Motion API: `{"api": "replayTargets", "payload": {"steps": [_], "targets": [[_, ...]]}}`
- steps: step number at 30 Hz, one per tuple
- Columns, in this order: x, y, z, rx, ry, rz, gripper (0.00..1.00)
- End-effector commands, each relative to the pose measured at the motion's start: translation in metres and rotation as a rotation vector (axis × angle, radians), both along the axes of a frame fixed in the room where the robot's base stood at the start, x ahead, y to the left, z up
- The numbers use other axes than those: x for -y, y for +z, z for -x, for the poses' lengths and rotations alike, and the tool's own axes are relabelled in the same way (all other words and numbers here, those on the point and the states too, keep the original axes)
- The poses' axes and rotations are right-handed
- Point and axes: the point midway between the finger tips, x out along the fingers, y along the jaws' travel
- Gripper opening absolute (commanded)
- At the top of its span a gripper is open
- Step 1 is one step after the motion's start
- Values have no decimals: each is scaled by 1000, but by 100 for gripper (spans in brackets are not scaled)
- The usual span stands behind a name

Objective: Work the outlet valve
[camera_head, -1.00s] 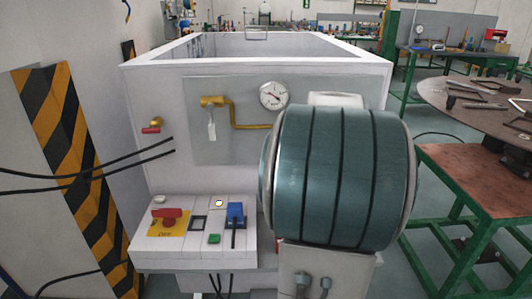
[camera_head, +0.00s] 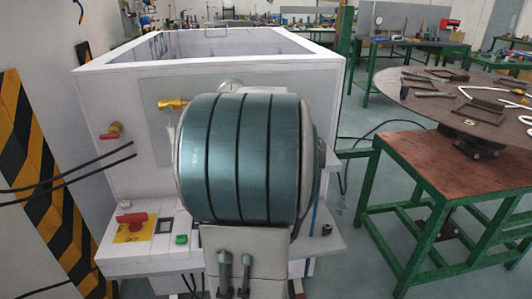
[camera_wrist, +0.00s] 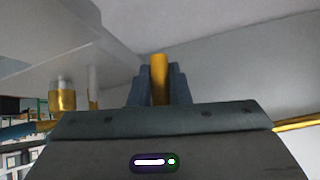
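A brass valve (camera_head: 173,104) with a pale hanging lever sits on the front panel of the white unit. Its right side and the pipe beyond it are hidden behind my arm in the head view. My gripper is hidden there too. In the wrist view, the two dark fingers of my gripper (camera_wrist: 160,85) stand close together with a yellow upright piece (camera_wrist: 160,78) showing between them. I cannot tell whether they grip it or it lies beyond them. A brass fitting (camera_wrist: 62,98) is at left and a yellow pipe (camera_wrist: 295,123) at right.
A red-handled tap (camera_head: 111,132) is on the panel's left, with black cables below it. A control shelf holds a red switch (camera_head: 132,217) and a green button (camera_head: 181,239). A round dark table (camera_head: 440,100) and green-framed bench (camera_head: 400,170) stand at right.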

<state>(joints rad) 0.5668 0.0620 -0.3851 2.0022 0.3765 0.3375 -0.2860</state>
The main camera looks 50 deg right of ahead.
Motion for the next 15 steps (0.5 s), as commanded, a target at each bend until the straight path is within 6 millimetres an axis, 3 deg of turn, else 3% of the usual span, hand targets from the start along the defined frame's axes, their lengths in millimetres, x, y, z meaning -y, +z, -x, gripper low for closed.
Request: {"api": "replayTargets", "payload": {"steps": [1, 2, 11, 15], "targets": [[0, 0, 1, 1, -2, 0, 30], [0, 0, 1, 0, -2, -1, 38], [-1, 1, 0, 0, 1, -1, 38], [-6, 10, 4, 3, 2, 0, 38]]}}
